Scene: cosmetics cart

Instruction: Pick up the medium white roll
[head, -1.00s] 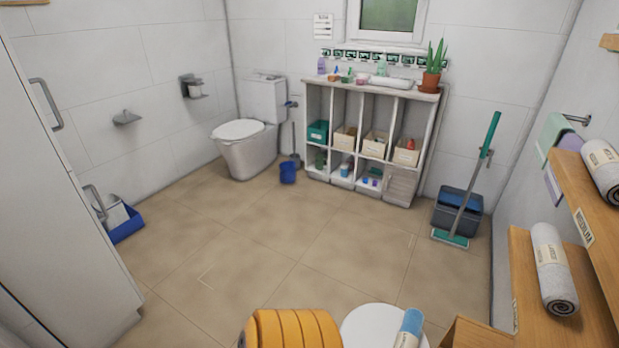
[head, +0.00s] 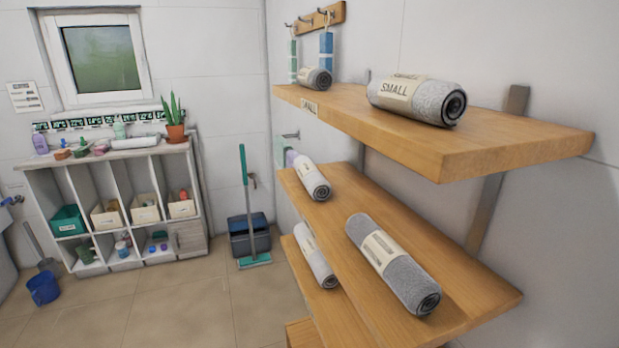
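Several banded towel rolls lie on three wooden wall shelves at the right of the head view. On the middle shelf (head: 465,300), a light roll (head: 308,176) lies toward the back and a greyer roll (head: 393,262) lies nearer. Another light roll (head: 316,255) lies on the lower shelf (head: 300,275), partly hidden by the middle shelf. The top shelf (head: 470,145) holds a grey roll (head: 440,101) marked SMALL and a smaller-looking grey roll (head: 314,78) at its far end. I cannot read a medium label on any roll. Neither gripper is in view.
A white cubby unit (head: 60,180) with boxes and bottles stands against the back wall. A dark blue bucket (head: 247,238) with a green mop (head: 245,190) stands between it and the shelves. A blue pail (head: 43,288) is at the left. The floor between is clear.

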